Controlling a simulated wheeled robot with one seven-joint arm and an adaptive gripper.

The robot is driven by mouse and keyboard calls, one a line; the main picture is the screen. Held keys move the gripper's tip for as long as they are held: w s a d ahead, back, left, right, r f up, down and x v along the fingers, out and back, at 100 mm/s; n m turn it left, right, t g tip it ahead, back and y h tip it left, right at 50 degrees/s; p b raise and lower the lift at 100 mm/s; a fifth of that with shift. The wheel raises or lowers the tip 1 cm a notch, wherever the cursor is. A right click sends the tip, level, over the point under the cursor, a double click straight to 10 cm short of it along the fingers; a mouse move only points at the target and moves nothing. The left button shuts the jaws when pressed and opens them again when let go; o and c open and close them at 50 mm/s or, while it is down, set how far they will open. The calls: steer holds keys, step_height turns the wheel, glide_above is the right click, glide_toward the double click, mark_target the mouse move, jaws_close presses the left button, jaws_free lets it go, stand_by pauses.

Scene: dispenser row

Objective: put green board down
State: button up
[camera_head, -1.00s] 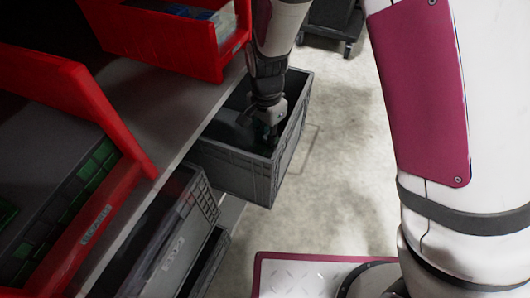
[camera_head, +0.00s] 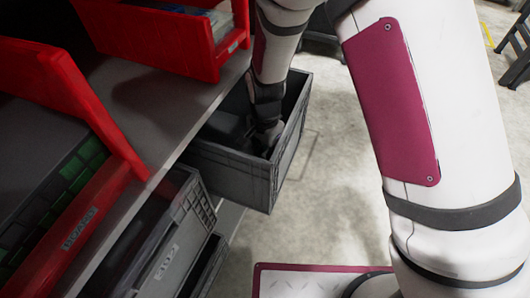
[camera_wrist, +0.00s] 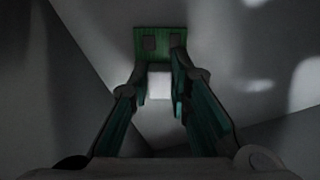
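The green board (camera_wrist: 160,36), with a pale block (camera_wrist: 159,82) on it, shows at the far end of my gripper (camera_wrist: 160,75) in the wrist view. The fingers lie along both sides of it and appear shut on it. In the head view, my gripper (camera_head: 268,138) is down inside the grey crate (camera_head: 232,172), near its right wall. The board cannot be made out there. Grey surfaces surround it in the wrist view; whether it touches the crate's bottom I cannot tell.
A grey shelf (camera_head: 150,100) runs along the crate's left side. It bears a red bin (camera_head: 165,38) at the back and another red bin (camera_head: 115,195) with green and dark contents at the front. Another grey crate (camera_head: 165,240) sits below.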

steer(key=o, duration=0.4)
step_height(320, 180, up, 12)
steer(key=p, duration=0.5)
steer(key=shift+r, duration=0.15)
